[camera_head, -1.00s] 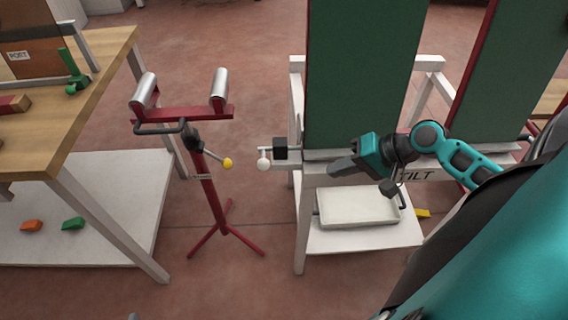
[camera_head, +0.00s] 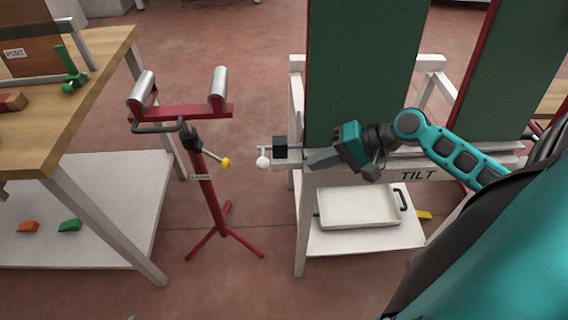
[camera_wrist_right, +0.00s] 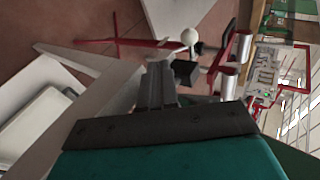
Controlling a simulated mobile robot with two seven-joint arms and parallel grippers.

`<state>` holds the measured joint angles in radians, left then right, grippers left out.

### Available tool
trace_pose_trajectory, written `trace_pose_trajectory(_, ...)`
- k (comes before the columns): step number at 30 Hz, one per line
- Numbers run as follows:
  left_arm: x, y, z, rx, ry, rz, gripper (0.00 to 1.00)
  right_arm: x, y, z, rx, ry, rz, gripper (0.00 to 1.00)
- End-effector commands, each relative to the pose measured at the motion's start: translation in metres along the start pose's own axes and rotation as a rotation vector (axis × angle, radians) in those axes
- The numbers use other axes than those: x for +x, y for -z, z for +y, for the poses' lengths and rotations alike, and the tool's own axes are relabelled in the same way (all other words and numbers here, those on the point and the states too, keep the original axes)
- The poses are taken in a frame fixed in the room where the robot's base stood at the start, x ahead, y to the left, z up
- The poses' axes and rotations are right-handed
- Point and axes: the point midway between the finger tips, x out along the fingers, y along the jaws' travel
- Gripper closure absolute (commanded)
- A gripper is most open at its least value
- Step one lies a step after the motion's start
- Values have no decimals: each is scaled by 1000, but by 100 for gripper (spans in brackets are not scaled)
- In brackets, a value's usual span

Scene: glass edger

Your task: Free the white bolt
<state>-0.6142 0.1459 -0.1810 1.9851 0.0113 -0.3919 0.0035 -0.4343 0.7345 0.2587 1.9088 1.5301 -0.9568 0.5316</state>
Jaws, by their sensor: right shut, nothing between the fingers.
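The white bolt (camera_head: 263,162) shows as a white ball-ended knob beside a black block (camera_head: 280,147) at the left end of the white frame rail, below the green panel. In the right wrist view the white knob (camera_wrist_right: 190,36) and the black block (camera_wrist_right: 186,70) lie just beyond my fingertips. My right gripper (camera_head: 311,161) is shut and empty, a little to the right of the block and knob, in front of the rail. Its closed fingers also show in the wrist view (camera_wrist_right: 158,72). It appears apart from the bolt. My left gripper is not in view.
A red roller stand (camera_head: 203,187) with a yellow-knobbed lever (camera_head: 226,163) stands left of the bolt. A white tray (camera_head: 358,222) sits on the frame's lower shelf. A wooden-topped workbench (camera_head: 85,95) is at the left. Floor is clear between stand and frame.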

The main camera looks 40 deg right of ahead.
Motion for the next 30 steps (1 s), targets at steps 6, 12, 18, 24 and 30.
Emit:
trace_pose_trajectory(6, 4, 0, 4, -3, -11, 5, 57, 49, 1, 0, 1, 4, 1, 100)
trace_pose_trajectory(12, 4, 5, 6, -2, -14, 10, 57, 67, 1, -21, -2, 3, 2, 100)
trace_pose_trajectory(18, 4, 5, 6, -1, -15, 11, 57, 74, 0, -29, 1, 0, 2, 100)
trace_pose_trajectory(24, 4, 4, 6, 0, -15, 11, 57, 75, 0, -29, 2, -1, 1, 100)
trace_pose_trajectory(30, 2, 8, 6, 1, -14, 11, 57, 77, -1, -34, 3, 1, 1, 100)
